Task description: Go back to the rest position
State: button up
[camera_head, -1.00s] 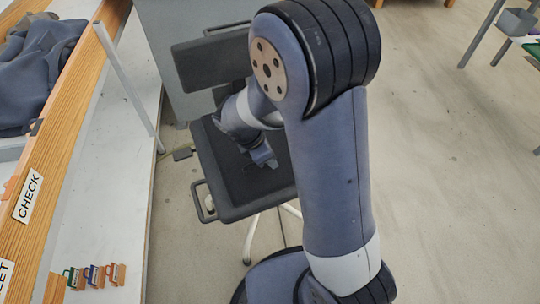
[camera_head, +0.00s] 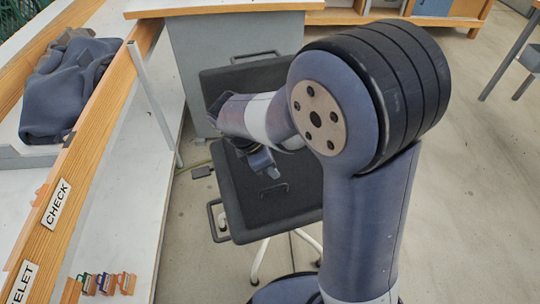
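My arm rises at the right of centre and bends over at its elbow, with the forearm pointing away to the left. My gripper (camera_head: 264,165) is at the far end, small and dark, over the seat of a dark chair-like piece (camera_head: 285,207). It looks empty, but the fingers are too small and partly hidden to show whether they are open or shut. I cannot tell its height above the seat.
A wood-edged bench (camera_head: 92,135) with a CHECK label (camera_head: 56,204) runs along the left, holding dark blue cloth (camera_head: 62,95). Several small coloured clips (camera_head: 105,283) lie at lower left. A grey cabinet (camera_head: 220,60) stands behind the chair. Open floor (camera_head: 465,190) is at right.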

aim_at(286, 185)
jog(key=b+x, duration=0.4)
jog(key=x, duration=0.8)
jog(key=shift+d+f, duration=0.1)
jog(key=shift+f, duration=0.15)
notch_tip(286, 185, up, 3)
jog(key=shift+f+p, duration=0.15)
jog(key=shift+p, duration=0.6)
jog(key=shift+r, duration=0.65)
